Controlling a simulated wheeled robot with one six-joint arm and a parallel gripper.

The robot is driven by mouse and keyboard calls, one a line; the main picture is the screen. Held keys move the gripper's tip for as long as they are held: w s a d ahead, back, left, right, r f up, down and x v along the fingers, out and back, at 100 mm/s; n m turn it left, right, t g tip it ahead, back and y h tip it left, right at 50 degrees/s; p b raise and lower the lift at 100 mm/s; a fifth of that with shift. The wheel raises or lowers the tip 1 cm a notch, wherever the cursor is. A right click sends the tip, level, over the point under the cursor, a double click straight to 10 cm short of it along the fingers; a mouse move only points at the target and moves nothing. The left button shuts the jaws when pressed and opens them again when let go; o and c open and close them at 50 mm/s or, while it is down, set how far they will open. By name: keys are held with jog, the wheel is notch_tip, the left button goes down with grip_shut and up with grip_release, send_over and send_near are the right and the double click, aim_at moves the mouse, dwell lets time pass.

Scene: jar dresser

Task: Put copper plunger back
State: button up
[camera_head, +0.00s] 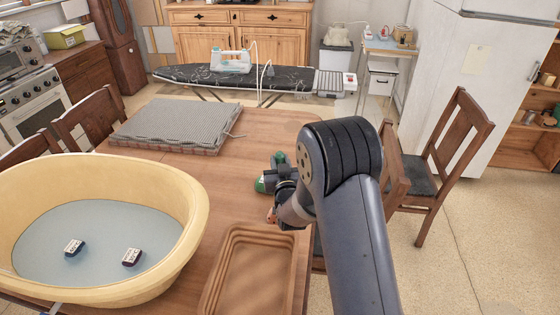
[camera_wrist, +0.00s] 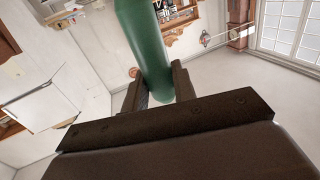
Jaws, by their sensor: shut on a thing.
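My gripper (camera_head: 276,180) is over the right side of the wooden table, past the far end of the brown tray. Its two fingers (camera_wrist: 157,84) are shut on a smooth green cylinder (camera_wrist: 145,38) in the wrist view. The green cylinder (camera_head: 279,158) shows only in small parts in the head view, behind my gripper and wrist. A small copper-coloured piece (camera_head: 271,215) shows just below the gripper. I cannot tell whether it belongs to the green thing or is the copper plunger.
An empty-looking brown tray (camera_head: 211,291) lies at the table's near edge. A cream tub (camera_head: 190,195) with two small labelled blocks stands at the left. A grey woven mat (camera_head: 165,123) lies at the back. Chairs (camera_head: 455,150) flank the table (camera_head: 210,200). The table's middle is clear.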

jog(key=shift+f, duration=0.1)
jog(key=o, duration=1)
jog(key=shift+s, duration=0.25)
jog(key=s+d+b, duration=0.1)
jog(key=s+b, duration=0.2)
jog(key=s, duration=0.8)
jog(key=shift+s+d+b, duration=0.2)
jog(key=shift+d+b, duration=0.05)
jog(key=shift+b, duration=0.1)
